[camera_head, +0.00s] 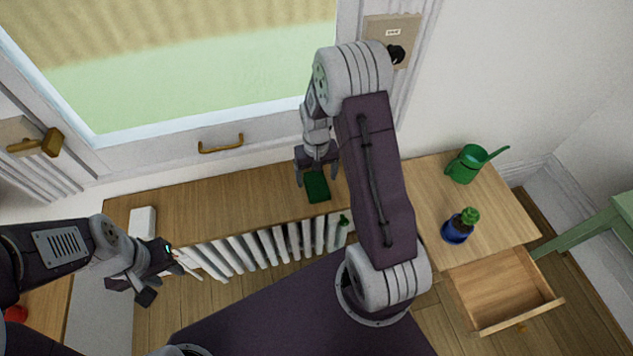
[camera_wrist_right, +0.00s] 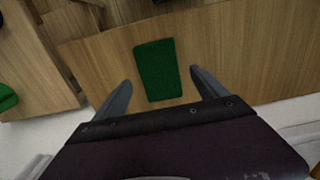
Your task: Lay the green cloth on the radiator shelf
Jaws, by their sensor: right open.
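The green cloth (camera_head: 317,187) is a small flat rectangle lying on the wooden radiator shelf (camera_head: 220,200), near its right part. It also shows in the right wrist view (camera_wrist_right: 158,70), flat on the wood. My right gripper (camera_head: 317,180) is just above the cloth, with its fingers open on either side of it. In the right wrist view the open fingers (camera_wrist_right: 162,88) flank the near end of the cloth and hold nothing. My left gripper (camera_head: 165,280) is low at the left, in front of the radiator; whether its fingers are apart is unclear.
A green watering can (camera_head: 466,164) and a blue bottle with a green top (camera_head: 460,226) stand on the cabinet (camera_head: 430,170) at right. Its drawer (camera_head: 505,290) is open. A white block (camera_head: 143,222) sits at the shelf's left end. The shelf's middle is clear.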

